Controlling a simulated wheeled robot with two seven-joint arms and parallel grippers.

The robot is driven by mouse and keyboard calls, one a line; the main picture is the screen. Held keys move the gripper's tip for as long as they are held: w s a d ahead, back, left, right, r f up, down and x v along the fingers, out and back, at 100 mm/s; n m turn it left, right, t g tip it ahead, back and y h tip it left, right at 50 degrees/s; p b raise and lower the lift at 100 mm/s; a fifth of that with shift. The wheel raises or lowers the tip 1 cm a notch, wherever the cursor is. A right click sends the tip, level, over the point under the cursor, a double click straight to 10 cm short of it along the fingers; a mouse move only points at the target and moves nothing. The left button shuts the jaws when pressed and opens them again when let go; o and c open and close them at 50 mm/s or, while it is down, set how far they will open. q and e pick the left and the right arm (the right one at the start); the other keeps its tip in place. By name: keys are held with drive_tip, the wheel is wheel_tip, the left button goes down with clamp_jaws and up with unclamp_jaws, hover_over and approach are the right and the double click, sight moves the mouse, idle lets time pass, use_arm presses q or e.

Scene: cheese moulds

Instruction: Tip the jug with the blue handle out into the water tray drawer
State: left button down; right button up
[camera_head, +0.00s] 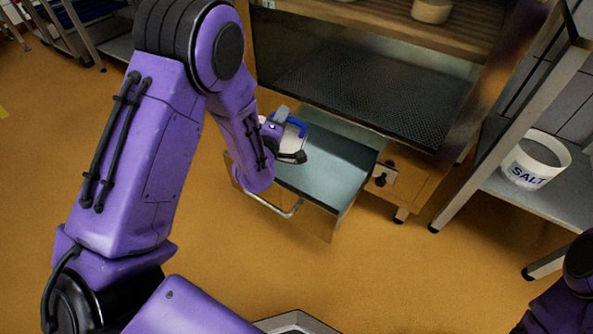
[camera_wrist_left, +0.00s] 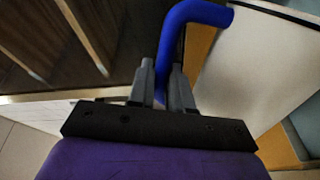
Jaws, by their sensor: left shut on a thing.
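The water tray drawer (camera_head: 338,162) is pulled out below the cabinet in the head view, with a pale grey-blue inside and a metal bar handle (camera_head: 268,203) at its front. My left gripper (camera_head: 285,127) is over the drawer's left part, shut on the jug's blue handle (camera_head: 298,126). In the left wrist view both grey fingers (camera_wrist_left: 167,85) close on the blue handle (camera_wrist_left: 190,18), which joins the pale jug body (camera_wrist_left: 252,65) at the right. The jug looks tilted. Most of its body is hidden in the head view, and I cannot see its contents. My right gripper is out of view.
The cabinet with a dark perforated shelf (camera_head: 370,88) stands just behind the drawer. A wooden rack (camera_head: 390,25) is above it. A steel shelf unit with a white SALT bucket (camera_head: 536,160) stands at the right. The orange floor (camera_head: 400,270) in front is clear.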

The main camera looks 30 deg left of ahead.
sight(299, 124)
use_arm(q)
drive_tip(key=shift+w+d+r+m+p, duration=0.2)
drive_tip(key=shift+d+m, duration=0.25)
drive_tip(key=shift+d, duration=0.2)
drive_tip(key=shift+w+d+r+m+p, duration=0.1)
drive_tip(key=shift+d+m+p, duration=0.1)
drive_tip(key=shift+d+m, duration=0.35)
drive_tip(key=shift+w+d+m+p, duration=0.1)
drive_tip(key=shift+d+m+p, duration=0.2)
drive_tip(key=shift+d, duration=0.35)
drive_tip(key=shift+w+d+m+p, duration=0.1)
drive_tip(key=shift+d+m, duration=0.3)
drive_tip(key=shift+d, duration=0.2)
drive_tip(key=shift+w+d+f+m, duration=0.1)
drive_tip(key=shift+w+d+m, duration=0.05)
drive_tip(key=shift+d+m, duration=0.4)
drive_tip(key=shift+w+d+f+m, duration=0.1)
drive_tip(key=shift+d+m, duration=0.25)
drive_tip(key=shift+d, duration=0.25)
idle(0.6)
